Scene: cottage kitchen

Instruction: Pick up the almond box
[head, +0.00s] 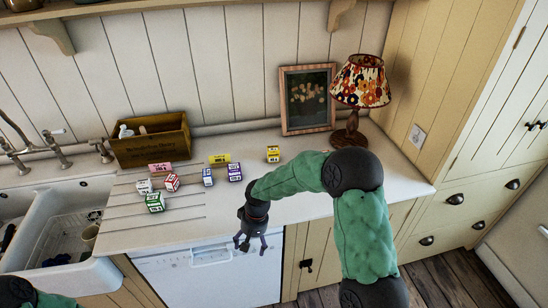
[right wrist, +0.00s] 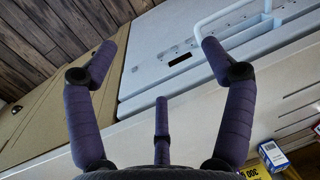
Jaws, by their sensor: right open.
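Several small boxes stand on the counter: a yellow box (head: 273,154), a purple box (head: 235,172), a blue box (head: 208,177), a red box (head: 172,182), a green box (head: 155,202) and a grey-white box (head: 144,187). A pink box (head: 160,167) and a flat yellow box (head: 219,158) lie behind them. The labels are too small to tell which is almond. My right gripper (head: 250,244) is open and empty, in front of the counter edge and apart from the boxes. Its spread fingers fill the right wrist view (right wrist: 160,65). My left gripper is out of view.
A wooden crate (head: 151,140) stands behind the boxes. A picture frame (head: 307,99) and a lamp (head: 360,85) stand at the back right. The sink (head: 62,225) is at left. The dishwasher (head: 205,275) is below the counter, whose right part is mostly clear.

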